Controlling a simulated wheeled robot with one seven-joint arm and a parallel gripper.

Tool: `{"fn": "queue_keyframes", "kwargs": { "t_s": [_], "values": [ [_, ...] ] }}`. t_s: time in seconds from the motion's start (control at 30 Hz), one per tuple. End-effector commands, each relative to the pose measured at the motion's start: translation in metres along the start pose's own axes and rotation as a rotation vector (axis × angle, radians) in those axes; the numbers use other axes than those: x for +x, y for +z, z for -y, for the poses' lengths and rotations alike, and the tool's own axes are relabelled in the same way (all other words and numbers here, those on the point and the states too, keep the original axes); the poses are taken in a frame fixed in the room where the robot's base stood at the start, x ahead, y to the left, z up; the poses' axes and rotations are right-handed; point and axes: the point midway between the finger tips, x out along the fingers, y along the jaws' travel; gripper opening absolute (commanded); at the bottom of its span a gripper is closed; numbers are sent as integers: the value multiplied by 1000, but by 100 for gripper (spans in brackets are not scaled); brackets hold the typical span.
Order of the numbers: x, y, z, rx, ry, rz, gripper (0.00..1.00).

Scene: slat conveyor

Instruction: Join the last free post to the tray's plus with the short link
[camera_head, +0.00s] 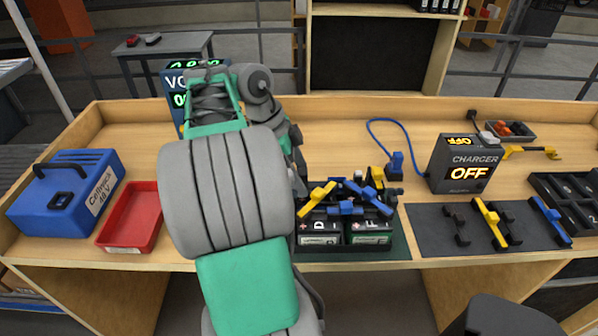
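The battery tray (400,246) stands at the bench's front middle, partly behind my arm. It holds dark cells with grey fronts, one marked D (320,232) and one marked F (369,232). A yellow link (316,196) and blue links (346,208) lie across their tops at angles. Posts and the tray's plus are too small or covered to tell. Links of differing colour and length lie on the dark mat at right: black (457,222), yellow (490,222) and blue (550,220). Which is the short link I cannot tell. My arm hides most of my gripper beside the tray's left side.
The charger (464,163) reads OFF; a blue cable ends in a plug (397,162). A red bin (131,217) and blue case (66,193) stand left. A meter (177,92) is behind my arm. A black rack (568,200) stands far right. Bench behind the tray is mostly clear.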

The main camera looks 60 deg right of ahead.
Motion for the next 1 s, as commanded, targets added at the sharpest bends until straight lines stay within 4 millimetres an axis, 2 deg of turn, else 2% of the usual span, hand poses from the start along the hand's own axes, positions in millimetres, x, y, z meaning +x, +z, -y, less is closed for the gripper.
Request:
{"fn": "queue_keyframes", "kwargs": {
  "t_s": [0.17,0.47,0.57,0.8,1.0],
  "values": [
    [0,0,0,0,2,1,95],
    [-3,0,0,0,1,1,95],
    [-17,-1,0,1,-1,2,95],
    [-67,-2,1,0,0,2,95],
    [-79,0,0,-1,2,2,95]
  ]
}}
